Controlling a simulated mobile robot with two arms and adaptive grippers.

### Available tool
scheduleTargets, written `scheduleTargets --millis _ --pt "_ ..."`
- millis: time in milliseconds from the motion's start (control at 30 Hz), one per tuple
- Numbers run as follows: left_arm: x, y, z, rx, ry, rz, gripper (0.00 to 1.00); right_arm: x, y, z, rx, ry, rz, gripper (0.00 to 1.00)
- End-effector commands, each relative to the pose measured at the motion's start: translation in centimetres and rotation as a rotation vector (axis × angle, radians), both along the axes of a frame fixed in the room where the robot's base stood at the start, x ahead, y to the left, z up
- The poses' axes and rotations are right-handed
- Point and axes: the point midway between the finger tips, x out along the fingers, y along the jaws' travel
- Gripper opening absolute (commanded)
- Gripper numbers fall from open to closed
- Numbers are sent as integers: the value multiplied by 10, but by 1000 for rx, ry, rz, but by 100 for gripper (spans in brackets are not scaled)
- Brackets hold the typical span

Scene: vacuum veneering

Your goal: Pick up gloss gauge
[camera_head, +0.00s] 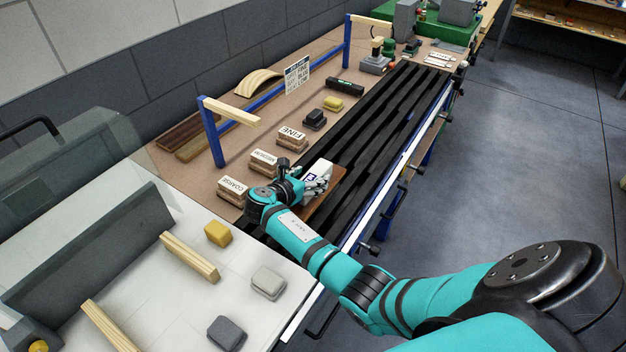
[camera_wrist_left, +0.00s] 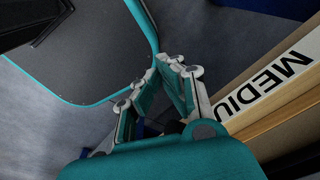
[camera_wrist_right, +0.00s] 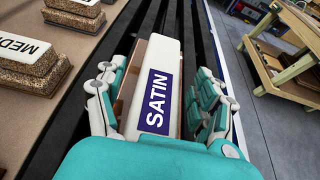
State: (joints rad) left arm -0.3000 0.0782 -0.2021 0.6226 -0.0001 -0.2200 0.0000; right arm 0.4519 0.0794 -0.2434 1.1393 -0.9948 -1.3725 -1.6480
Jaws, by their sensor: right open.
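The gloss gauge appears to be a white block (camera_head: 319,171) with a dark blue label reading SATIN; it also shows in the right wrist view (camera_wrist_right: 160,80). It sits over a brown board (camera_head: 330,201) on the black slatted bed. My right gripper (camera_head: 312,184) is at the block. In the right wrist view my right gripper (camera_wrist_right: 163,95) has its fingers spread on either side of the block, with gaps beside it. My left gripper (camera_wrist_left: 158,80) shows only in the left wrist view. Its fingertips lean close together with nothing visible between them; whether they meet is unclear.
Blocks marked COARSE (camera_head: 232,188), MEDIUM (camera_head: 263,160) and FINE (camera_head: 292,136) stand beside the slatted bed (camera_head: 385,117). A blue-posted rack (camera_head: 211,135) rises behind. A white table (camera_head: 150,285) with several small blocks lies at the near left. Floor is open at right.

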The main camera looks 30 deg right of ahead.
Motion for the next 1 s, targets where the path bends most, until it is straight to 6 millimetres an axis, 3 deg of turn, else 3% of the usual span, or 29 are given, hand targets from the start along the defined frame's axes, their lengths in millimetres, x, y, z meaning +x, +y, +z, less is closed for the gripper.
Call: scheduleTargets --millis 100,600,667,1000 --pt "0 1 0 2 0 2 0 0 0 0 0 -1 0 70" --pt "-1 4 0 4 2 3 0 0 0 0 0 0 0 5" --pt "-1 3 0 4 2 3 0 0 0 1 -1 -1 0 0" --pt "-1 3 -2 4 2 2 0 0 0 8 -1 -3 -1 0"
